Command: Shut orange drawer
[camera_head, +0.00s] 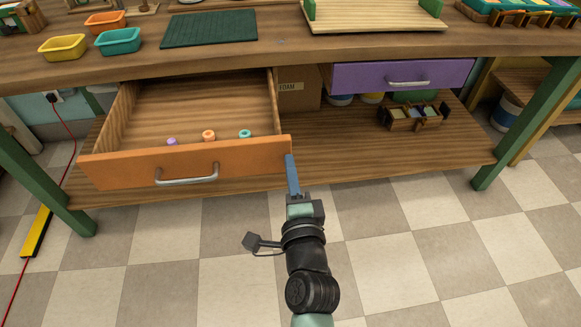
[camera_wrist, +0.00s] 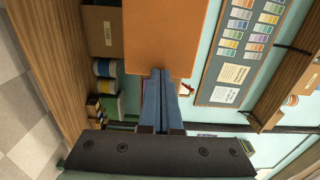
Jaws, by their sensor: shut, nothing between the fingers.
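The orange drawer (camera_head: 185,162) hangs under the workbench and is pulled well out, with its wooden inside showing. Its front has a silver bar handle (camera_head: 187,175). A few small rings, purple, orange and teal, lie inside behind the front. My gripper (camera_head: 289,157) is shut and empty, with its blue fingers at the right end of the drawer front. In the wrist view the orange front (camera_wrist: 165,35) fills the top middle, and the fingertips (camera_wrist: 160,72) overlap its lower edge. I cannot tell whether they touch it.
A purple drawer (camera_head: 400,76) sits closed on the right. A cardboard box marked FOAM (camera_head: 298,90) stands on the lower shelf (camera_head: 350,160), beside jars and a wooden divided tray (camera_head: 412,117). Green table legs (camera_head: 525,125) stand at both sides.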

